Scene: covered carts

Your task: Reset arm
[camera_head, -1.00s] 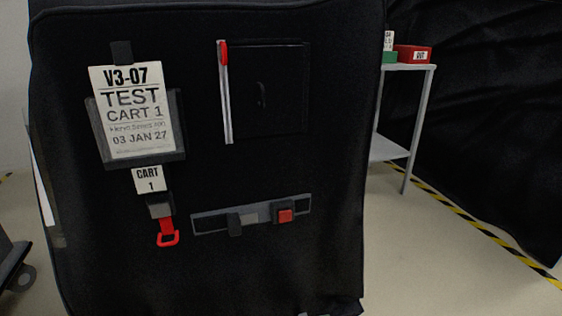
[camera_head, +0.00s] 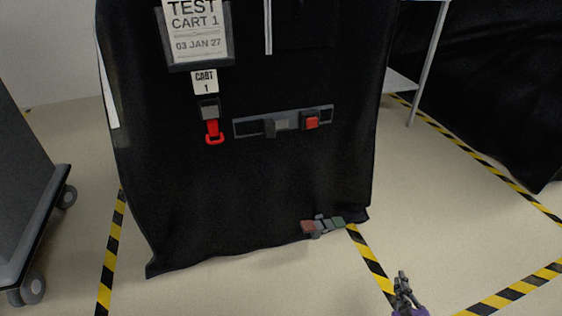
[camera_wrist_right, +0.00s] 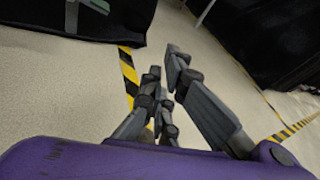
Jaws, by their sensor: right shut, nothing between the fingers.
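My right gripper (camera_head: 404,285) shows at the bottom right of the head view, over the bare floor in front of the covered cart. It is shut and empty, with its fingers pointing up in the picture. In the right wrist view its fingers (camera_wrist_right: 163,75) reach forward over the floor and the yellow-and-black tape. It touches nothing that I can see. My left gripper is in neither view.
The black-covered cart (camera_head: 240,190) carries a "TEST CART 1" sign (camera_head: 197,35), a red pull loop (camera_head: 214,132) and a strip with a red block (camera_head: 310,121). Small coloured blocks (camera_head: 322,225) are at its hem. A grey wheeled cart (camera_head: 25,190) stands left. Floor is free at right.

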